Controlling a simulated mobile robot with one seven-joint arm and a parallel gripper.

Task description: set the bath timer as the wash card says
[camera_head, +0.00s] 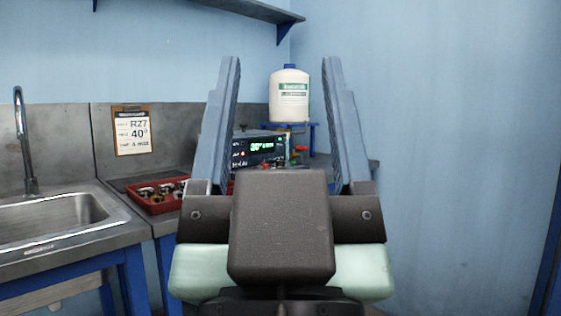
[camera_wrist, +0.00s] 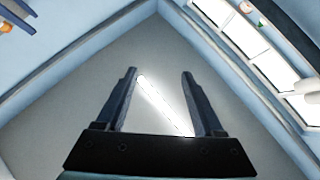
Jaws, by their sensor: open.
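The wash card (camera_head: 132,131) hangs on the grey splashback behind the bench, left of my gripper. It reads "R27", "40°" and a last line that looks like "4 min", too small to be sure. A dark instrument box (camera_head: 253,149) with a lit green display stands on the bench, seen between my fingers. Its display seems to start with "20°"; I cannot tell whether this is the bath timer. My gripper (camera_head: 281,75) is open and empty, raised in front of the bench, and hides part of it. In the wrist view my gripper (camera_wrist: 158,76) points at the ceiling.
A red tray (camera_head: 153,205) with several small metal pieces sits on the bench. A sink (camera_head: 55,218) with a tall tap (camera_head: 25,140) is at the left. A white jug (camera_head: 289,96) stands on a blue stand behind the box. A shelf (camera_head: 250,9) is above.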

